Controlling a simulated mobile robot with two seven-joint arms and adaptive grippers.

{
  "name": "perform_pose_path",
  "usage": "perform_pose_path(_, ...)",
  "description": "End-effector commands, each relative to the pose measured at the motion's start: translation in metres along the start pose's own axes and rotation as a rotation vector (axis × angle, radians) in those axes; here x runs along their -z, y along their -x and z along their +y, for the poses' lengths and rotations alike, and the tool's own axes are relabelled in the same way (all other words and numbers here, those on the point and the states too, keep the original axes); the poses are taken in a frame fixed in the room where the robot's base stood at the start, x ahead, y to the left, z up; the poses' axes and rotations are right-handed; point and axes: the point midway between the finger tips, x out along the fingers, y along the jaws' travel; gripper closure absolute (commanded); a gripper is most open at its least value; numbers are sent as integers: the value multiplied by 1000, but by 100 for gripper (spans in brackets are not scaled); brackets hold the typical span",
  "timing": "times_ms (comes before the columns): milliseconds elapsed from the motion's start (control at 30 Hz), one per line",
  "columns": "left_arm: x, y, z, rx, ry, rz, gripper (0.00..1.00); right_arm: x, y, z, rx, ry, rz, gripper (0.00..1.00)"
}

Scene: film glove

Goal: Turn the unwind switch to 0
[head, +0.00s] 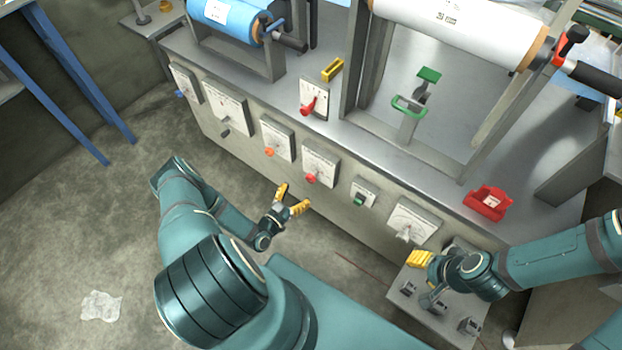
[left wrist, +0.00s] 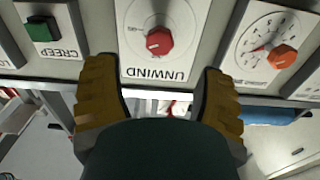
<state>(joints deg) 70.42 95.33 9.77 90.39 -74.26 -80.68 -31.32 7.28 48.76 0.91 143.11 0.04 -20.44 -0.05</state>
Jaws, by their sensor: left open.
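The unwind switch is a white plate with a red knob, labelled UNWIND, on the machine's front panel. Its red knob (head: 312,178) sits right of an orange knob in the head view. In the left wrist view the plate appears upside down, with the red knob (left wrist: 159,41) at top centre. The knob's exact setting is too small to read. My left gripper (head: 292,200) is open and empty, below the switch and apart from it. Its yellow fingers (left wrist: 160,105) stand either side of the UNWIND label in the wrist view. My right gripper (head: 420,258) is near the lower right; its finger gap is unclear.
A green CREEP button (head: 359,199) sits right of the switch, an orange dial knob (head: 270,151) left. Another red switch handle (head: 309,106) is higher up. A red tray (head: 488,203) is on the machine top. A grey control box (head: 437,300) stands by my right gripper.

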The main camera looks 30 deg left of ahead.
Motion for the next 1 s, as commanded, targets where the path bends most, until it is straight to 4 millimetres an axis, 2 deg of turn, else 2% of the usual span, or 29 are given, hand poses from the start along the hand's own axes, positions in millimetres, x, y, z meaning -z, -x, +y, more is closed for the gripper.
perform_pose_path(200, -1, -43, 1, -2, 0, 1, 30, 1, -7, 3, 0, 0, 4, 53)
perform_pose_path(400, -1, -71, 0, -1, 1, 0, 30, 1, -11, 4, -1, 0, 6, 53)
perform_pose_path(600, 0, -82, 0, -1, 1, -1, 30, 2, -13, 5, -1, 1, 7, 53)
perform_pose_path(867, 0, -83, 0, -1, 2, -1, 30, 2, -12, 5, -1, 1, 7, 53)
perform_pose_path(900, 0, -82, 0, -1, 2, -1, 36, 2, -12, 5, -1, 1, 7, 53)
perform_pose_path(967, 0, -82, 0, -1, 2, -1, 57, 2, -12, 5, -1, 1, 7, 53)
perform_pose_path(1000, 0, -82, 0, -1, 2, -1, 71, 2, -12, 5, -1, 1, 7, 53)
